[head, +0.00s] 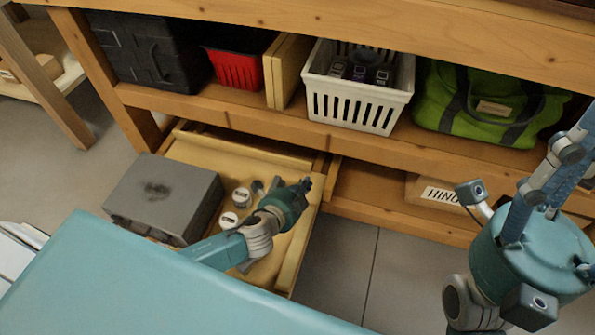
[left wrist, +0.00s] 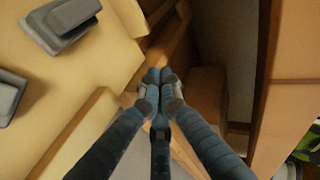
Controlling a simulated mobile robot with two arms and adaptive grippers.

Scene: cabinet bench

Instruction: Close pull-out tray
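The wooden pull-out tray (head: 293,252) stands extended from the bench's lower level, holding a grey metal box (head: 165,198) and several small cans (head: 229,220). Its pale wood also shows in the left wrist view (left wrist: 75,130), with grey items on its floor. My left gripper (head: 306,184) is over the tray's right side wall, near the bench front. In the left wrist view its fingertips (left wrist: 160,76) are together with nothing between them; I cannot tell whether they touch wood. My right gripper (head: 545,195) is large at the right, its fingertips out of frame.
The shelf above holds a black case (head: 150,50), a red bin (head: 235,68), a white basket (head: 355,107) and a green bag (head: 485,110). A box marked "HING" (head: 437,193) sits in the bay right of the tray. Floor (head: 340,262) beside the tray is clear.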

